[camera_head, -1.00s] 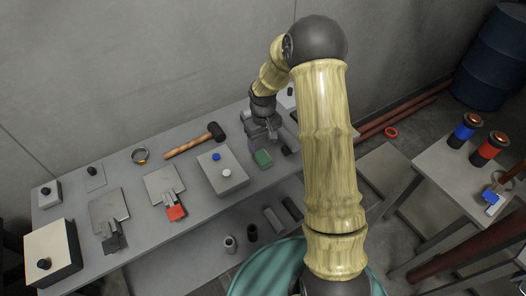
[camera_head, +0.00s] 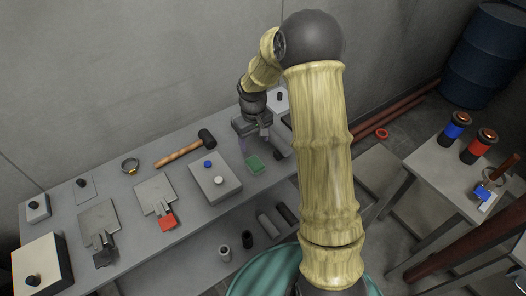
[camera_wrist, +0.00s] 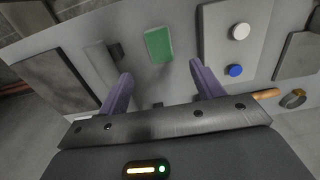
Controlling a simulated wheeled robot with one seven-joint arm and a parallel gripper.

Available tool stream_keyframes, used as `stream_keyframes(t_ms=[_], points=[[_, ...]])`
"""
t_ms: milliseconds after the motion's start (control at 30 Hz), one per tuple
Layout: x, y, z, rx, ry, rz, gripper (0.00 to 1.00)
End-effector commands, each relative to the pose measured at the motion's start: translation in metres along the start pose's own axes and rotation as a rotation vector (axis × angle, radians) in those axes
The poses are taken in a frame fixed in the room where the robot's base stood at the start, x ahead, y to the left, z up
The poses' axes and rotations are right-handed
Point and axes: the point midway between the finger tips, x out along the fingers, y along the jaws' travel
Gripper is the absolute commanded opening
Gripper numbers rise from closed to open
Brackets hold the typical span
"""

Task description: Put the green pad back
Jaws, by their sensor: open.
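The green pad (camera_head: 255,164) lies on the grey workbench (camera_head: 132,237), just right of a light box with a blue and a white knob. It also shows in the wrist view (camera_wrist: 158,45) as a flat green rectangle, ahead of and between the fingertips. My gripper (camera_head: 251,143) is above the bench, just behind the pad. In the wrist view my gripper (camera_wrist: 160,78) has its two purple fingers spread wide, with nothing between them. The pad appears apart from both fingers.
The knobbed box (camera_head: 214,178) stands left of the pad. A hammer (camera_head: 186,148), a red block (camera_head: 167,222) beside a grey plate (camera_head: 154,194), and a ring (camera_head: 130,165) are farther left. A side table (camera_head: 448,176) with blue and red canisters is at right.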

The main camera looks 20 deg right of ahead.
Motion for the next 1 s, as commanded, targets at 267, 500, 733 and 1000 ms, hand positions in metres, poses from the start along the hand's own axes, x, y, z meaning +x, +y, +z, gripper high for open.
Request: stream_keyframes(t_ms=[267,500,733,1000], points=[[-0.052,-0.022,0.064,0.09,0.074,0.034,0.67],[-0.085,-0.044,0.141,0.212,0.163,0.042,0.67],[-0.093,-0.058,0.189,0.297,0.22,0.033,0.67],[-0.093,-0.059,0.192,0.304,0.223,0.031,0.67]])
